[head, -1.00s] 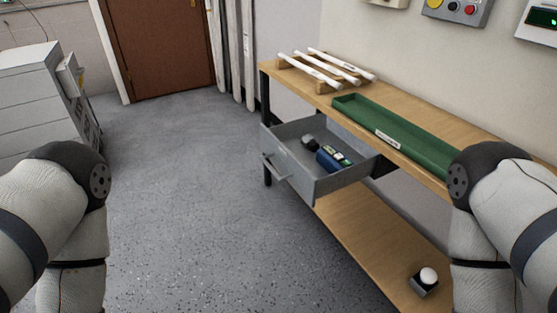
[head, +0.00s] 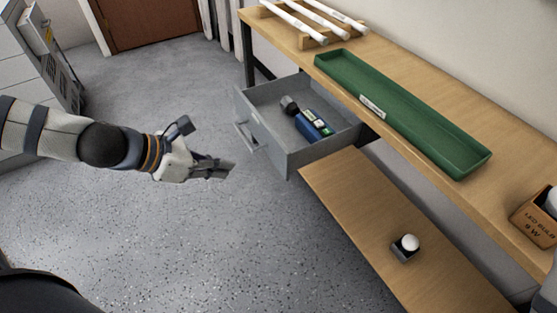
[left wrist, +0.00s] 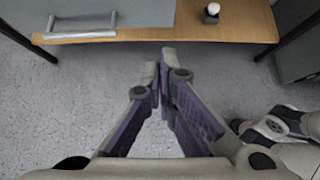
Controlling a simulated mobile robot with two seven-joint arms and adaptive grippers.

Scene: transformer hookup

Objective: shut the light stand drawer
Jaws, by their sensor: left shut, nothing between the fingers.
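The grey drawer (head: 300,158) stands pulled out from under the wooden bench in the head view. A blue device and a dark round item lie in it. Its bar handle (head: 250,132) is on the front face, and it also shows at the upper left in the left wrist view (left wrist: 80,35). My left gripper (head: 232,170) is shut and empty, in front of the drawer and a little to the left of it, apart from the handle. In the left wrist view its fingertips (left wrist: 165,62) are close together over the floor. My right gripper is not in view.
The bench top (head: 450,120) bears a green tray (head: 400,115), white tubes on a rack (head: 305,22) and a bulb carton (head: 538,218). A lower shelf (head: 365,215) holds a small bulb in a dark holder (head: 405,248). The floor left of the drawer is clear.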

